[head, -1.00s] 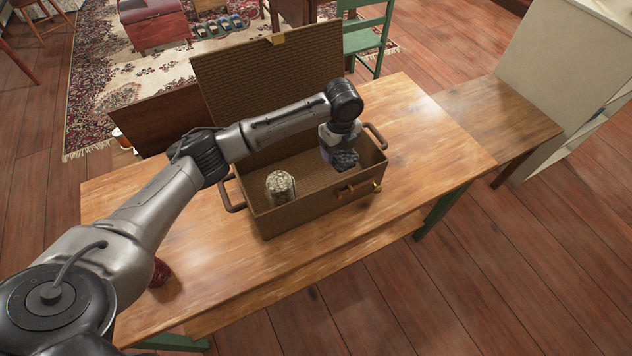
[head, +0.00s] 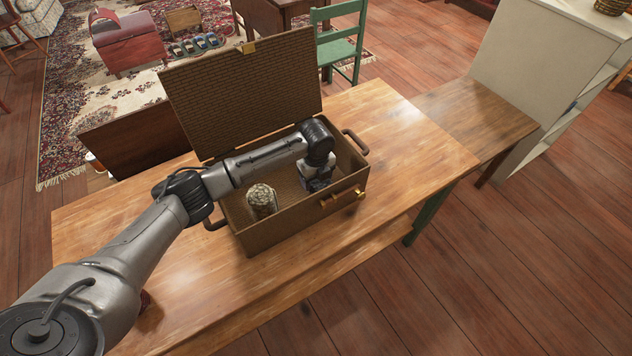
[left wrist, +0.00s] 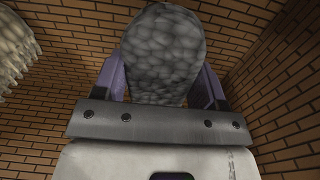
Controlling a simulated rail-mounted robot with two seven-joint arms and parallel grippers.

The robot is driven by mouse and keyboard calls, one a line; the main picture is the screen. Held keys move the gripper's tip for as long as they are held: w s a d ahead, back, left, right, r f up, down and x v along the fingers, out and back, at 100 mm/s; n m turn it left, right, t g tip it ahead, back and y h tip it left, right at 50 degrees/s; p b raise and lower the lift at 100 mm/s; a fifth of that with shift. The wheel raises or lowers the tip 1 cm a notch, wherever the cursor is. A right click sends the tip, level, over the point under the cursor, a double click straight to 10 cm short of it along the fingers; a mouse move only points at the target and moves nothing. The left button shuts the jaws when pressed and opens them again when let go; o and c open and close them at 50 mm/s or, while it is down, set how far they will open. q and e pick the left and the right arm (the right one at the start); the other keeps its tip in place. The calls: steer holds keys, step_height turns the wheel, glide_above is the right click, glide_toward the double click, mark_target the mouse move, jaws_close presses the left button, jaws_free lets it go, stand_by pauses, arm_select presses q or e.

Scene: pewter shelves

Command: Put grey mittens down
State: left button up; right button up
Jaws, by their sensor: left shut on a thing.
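The grey mittens (left wrist: 163,52) are a scaly-looking grey bundle between the purple fingers of my left gripper (left wrist: 163,85) in the left wrist view. My left gripper (head: 316,185) is shut on them, low inside the open wicker basket (head: 285,222), at its right end. In the head view the gripper and arm mostly hide the mittens. Whether they touch the basket floor I cannot tell. My right gripper is not in view.
A pale patterned bundle (head: 262,201) stands in the basket's left part and also shows at the left wrist view's edge (left wrist: 14,52). The basket's lid (head: 245,92) stands open at the back. The basket sits on a wooden table (head: 420,150), clear at right.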

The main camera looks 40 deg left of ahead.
arm_select(q)
steer(key=shift+f, duration=0.75)
steer(key=shift+f, duration=0.1)
steer(key=o, duration=0.9)
steer(key=shift+o, duration=0.2)
step_height(320, 180, up, 11)
steer(key=shift+f+p, duration=0.2)
steer(key=shift+p, duration=0.9)
steer(key=shift+r, duration=0.85)
